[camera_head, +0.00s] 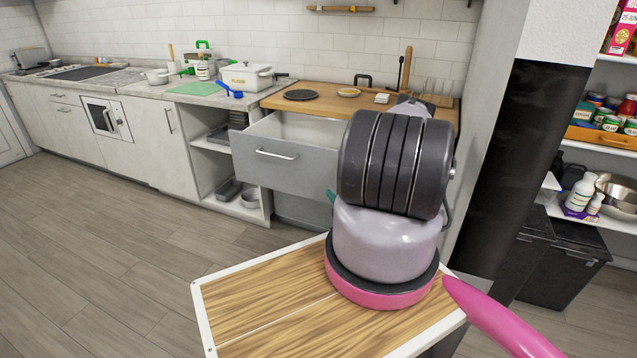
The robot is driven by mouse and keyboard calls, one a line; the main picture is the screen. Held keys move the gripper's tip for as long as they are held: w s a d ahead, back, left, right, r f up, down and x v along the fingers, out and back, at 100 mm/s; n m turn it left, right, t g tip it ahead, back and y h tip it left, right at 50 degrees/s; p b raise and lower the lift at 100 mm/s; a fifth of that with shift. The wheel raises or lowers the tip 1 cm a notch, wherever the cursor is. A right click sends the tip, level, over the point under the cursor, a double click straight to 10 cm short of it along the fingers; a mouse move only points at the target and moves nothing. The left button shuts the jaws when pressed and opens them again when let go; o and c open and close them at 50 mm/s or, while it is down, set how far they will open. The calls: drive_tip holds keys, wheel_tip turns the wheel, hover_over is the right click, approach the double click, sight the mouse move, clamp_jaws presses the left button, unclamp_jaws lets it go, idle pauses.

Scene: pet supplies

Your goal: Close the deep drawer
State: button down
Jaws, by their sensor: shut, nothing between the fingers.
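The deep drawer (285,162) is a grey-fronted drawer with a horizontal silver handle (277,155), in the lower cabinet under the wooden counter. It is pulled out towards me, and its pale inside (300,128) shows from above. Dark and pale bulky shapes in the foreground hide the right part of its front. I cannot make out my gripper's fingers. If the gripper is near the drawer, it is behind these shapes.
Left of the drawer are open shelves (212,165). The wooden floor (110,240) at left is clear. A dark pillar (510,180) stands right.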

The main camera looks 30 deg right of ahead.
wheel_tip(320, 180, down, 2)
drive_tip(key=m+h, duration=0.1)
approach(323, 178)
drive_tip(key=w+a, duration=0.3)
drive_tip(key=w+d, duration=0.2)
drive_tip(key=d, duration=0.1)
drive_tip(key=shift+w+r, duration=0.1)
drive_tip(key=shift+w, duration=0.2)
drive_tip(key=shift+w+d, duration=0.15)
drive_tip(key=shift+d, duration=0.05)
